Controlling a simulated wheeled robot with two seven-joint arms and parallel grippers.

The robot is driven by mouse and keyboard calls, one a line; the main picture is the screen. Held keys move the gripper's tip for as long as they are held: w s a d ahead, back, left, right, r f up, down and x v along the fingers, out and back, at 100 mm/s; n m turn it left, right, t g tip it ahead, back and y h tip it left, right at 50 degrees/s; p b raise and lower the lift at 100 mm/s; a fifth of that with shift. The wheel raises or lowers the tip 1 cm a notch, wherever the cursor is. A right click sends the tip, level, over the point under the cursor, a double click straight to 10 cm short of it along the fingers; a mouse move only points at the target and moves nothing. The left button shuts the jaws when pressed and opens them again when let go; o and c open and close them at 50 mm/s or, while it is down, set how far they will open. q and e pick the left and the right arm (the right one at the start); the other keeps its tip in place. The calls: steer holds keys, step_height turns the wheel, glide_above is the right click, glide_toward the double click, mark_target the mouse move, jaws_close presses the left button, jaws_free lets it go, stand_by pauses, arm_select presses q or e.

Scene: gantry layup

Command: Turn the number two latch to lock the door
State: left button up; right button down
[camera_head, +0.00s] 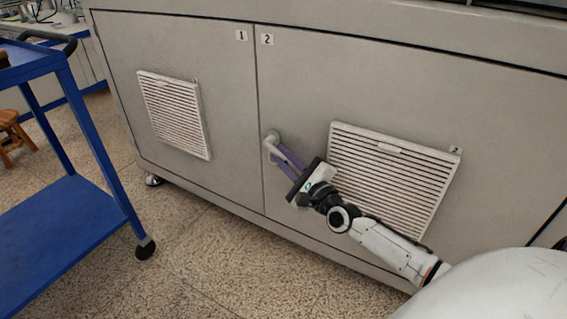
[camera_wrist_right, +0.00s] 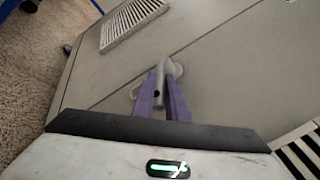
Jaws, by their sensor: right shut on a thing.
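The grey latch (camera_head: 271,138) sits on the door labelled 2 (camera_head: 300,90), just right of the seam between the two doors. Its round base and handle also show in the right wrist view (camera_wrist_right: 174,69). My right gripper (camera_head: 277,152) reaches the latch from the lower right. Its purple fingers are shut on the latch handle, which is partly hidden between them. In the right wrist view the fingers (camera_wrist_right: 161,90) stand on both sides of the handle. The number 2 label (camera_head: 267,39) is at the door's upper left corner. My left gripper is not in view.
Door 1 (camera_head: 225,110) lies flush beside door 2. A white louvred vent (camera_head: 440,172) is right of the latch, behind my right arm. Another vent (camera_head: 175,112) is on door 1. A blue cart (camera_head: 60,225) stands at the left. The speckled floor between is clear.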

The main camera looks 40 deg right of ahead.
steer(key=shift+w+f+m+t, duration=0.2)
steer(key=shift+f+m+t, duration=0.1)
steer(key=shift+t, duration=0.2)
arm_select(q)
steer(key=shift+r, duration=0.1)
arm_select(e)
steer(key=shift+w+a+f+m+t+h, duration=0.1)
steer(key=shift+f+m+t+h, duration=0.15)
steer(key=shift+t, duration=0.2)
steer(key=shift+w+a+f+m+t+h, duration=0.1)
steer(key=shift+m+t+h, duration=0.05)
steer(key=shift+m+t, duration=0.25)
steer(key=c, duration=1.8)
jaws_free()
steer(key=shift+o, duration=0.2)
